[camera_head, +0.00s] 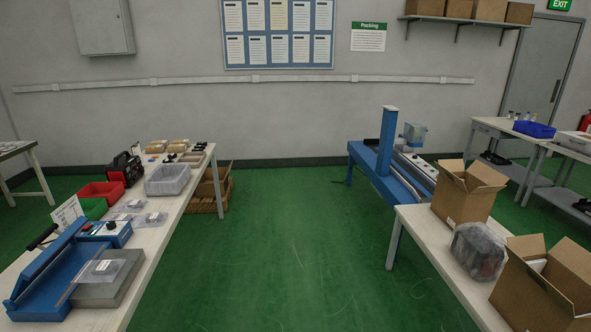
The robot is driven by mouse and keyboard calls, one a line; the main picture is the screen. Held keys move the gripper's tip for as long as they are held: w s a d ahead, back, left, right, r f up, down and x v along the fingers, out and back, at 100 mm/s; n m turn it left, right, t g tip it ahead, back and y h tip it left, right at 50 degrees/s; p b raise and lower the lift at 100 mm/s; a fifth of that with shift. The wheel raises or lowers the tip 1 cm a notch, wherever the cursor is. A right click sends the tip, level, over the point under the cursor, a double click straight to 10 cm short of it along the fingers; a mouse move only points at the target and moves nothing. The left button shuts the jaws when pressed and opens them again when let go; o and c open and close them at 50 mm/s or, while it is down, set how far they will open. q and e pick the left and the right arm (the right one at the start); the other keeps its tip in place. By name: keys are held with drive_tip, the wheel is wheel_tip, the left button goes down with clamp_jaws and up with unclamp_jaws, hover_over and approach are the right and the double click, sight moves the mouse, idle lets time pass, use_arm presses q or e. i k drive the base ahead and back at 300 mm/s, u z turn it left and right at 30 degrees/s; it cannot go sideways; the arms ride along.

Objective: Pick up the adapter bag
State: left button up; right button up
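No label marks out the adapter bag. Small clear bags with greyish pieces inside lie on the left table, one bag (151,219) near its right edge and another bag (130,206) just behind it. A similar flat bag (103,267) lies on the grey plate of the blue sealer (42,268) at the front left. A larger translucent bag (479,250) with dark contents stands on the right table between two cartons. Neither of my grippers is in view.
The left table (152,243) also holds a grey bin (168,180), a red bin (101,191) and a black device (125,167). Open cartons (467,192) (541,285) stand on the right table (424,227). A blue machine (386,165) is behind it. Green floor (290,250) between the tables is clear.

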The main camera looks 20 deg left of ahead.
sight(102, 271)
drive_tip(key=u, duration=0.1)
drive_tip(key=i, duration=2.4)
drive_tip(key=u, duration=1.1)
drive_tip(key=i, duration=1.1)
drive_tip(key=u, duration=1.7)
drive_tip(key=i, duration=0.65)
drive_tip(key=u, duration=0.45)
